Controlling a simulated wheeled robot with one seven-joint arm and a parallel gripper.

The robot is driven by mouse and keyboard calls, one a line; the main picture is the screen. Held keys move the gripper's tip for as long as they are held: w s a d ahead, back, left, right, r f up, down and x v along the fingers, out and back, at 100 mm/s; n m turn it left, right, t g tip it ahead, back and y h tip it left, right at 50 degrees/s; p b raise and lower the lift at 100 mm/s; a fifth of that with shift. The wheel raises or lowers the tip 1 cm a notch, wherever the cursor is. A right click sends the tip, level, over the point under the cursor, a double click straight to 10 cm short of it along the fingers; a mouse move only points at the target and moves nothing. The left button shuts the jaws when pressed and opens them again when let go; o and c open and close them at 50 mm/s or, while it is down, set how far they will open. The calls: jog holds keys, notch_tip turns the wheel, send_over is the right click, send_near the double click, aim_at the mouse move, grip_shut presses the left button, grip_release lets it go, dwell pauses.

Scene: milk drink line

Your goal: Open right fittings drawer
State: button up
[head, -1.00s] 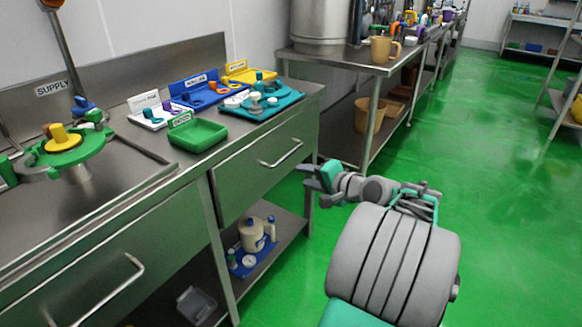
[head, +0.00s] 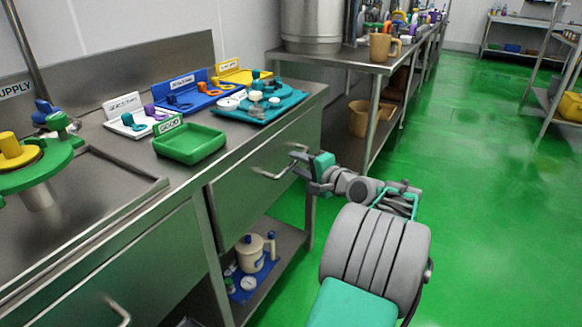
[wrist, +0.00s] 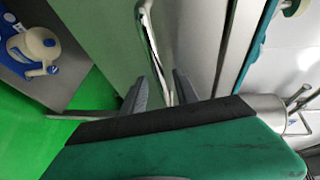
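The right drawer (head: 235,195) is a steel front under the counter and looks closed. Its bar handle (head: 268,175) runs across the front, its right end partly hidden by my gripper. My gripper (head: 296,165) is at the right part of this handle. In the wrist view, the handle (wrist: 152,45) runs down between the two dark fingers (wrist: 160,92), with a visible gap beside it. The fingers are apart, one on each side of the bar, and not clamped on it. The left drawer's handle (head: 118,312) shows at the lower left.
The counter holds a green tray (head: 190,146), a teal tray (head: 290,103), and blue and yellow bins. A jug (head: 250,252) stands on the lower shelf below the drawer. A table leg (head: 372,120) stands beyond my gripper. The green floor to the right is clear.

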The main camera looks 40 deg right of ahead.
jog(key=shift+x, duration=0.95)
jog(key=shift+c, duration=0.2)
grip_shut()
dwell(0.5)
